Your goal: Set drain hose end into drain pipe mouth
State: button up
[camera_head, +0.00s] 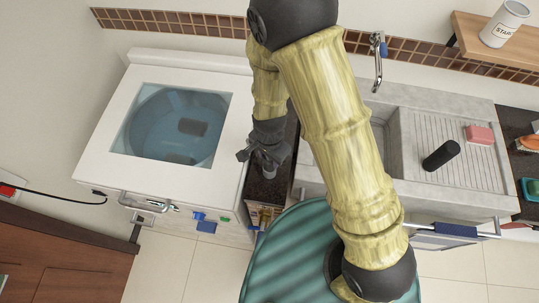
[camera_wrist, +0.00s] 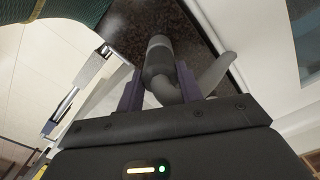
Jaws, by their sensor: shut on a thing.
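My gripper (camera_head: 262,158) is over the narrow dark counter between the washer and the sink. In the wrist view its two purple fingers (camera_wrist: 158,84) are shut on the grey drain hose (camera_wrist: 165,88). The hose bends between the fingers and curves off to the right. Its dark cuff and paler grey tip (camera_wrist: 158,43) point away from my gripper, over the dark speckled counter. I cannot make out the drain pipe mouth apart from the hose, nor tell whether the tip touches anything. In the head view the gripper and forearm hide most of the hose.
The white top-loading washer (camera_head: 112,148) with a glass lid stands left. The grey stone sink (camera_head: 398,108) is right, with a tap (camera_head: 378,62), a dark cylinder (camera_head: 441,155) and a pink sponge (camera_head: 480,135). A green striped round object (camera_head: 285,250) is in front.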

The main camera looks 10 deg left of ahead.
jog(key=shift+f+b, duration=0.35)
jog(key=shift+f, duration=0.25)
jog(key=o, duration=1.2)
notch_tip(320, 180, up, 18)
jog(key=b, duration=0.1)
jog(key=shift+f, duration=0.25)
dwell(0.3)
jog(key=w+d+n+t+b, duration=0.2)
jog(key=d+n, duration=0.3)
jog(key=d, duration=1.9)
jog(key=shift+w+f+t, duration=0.2)
jog(key=shift+t, duration=0.1)
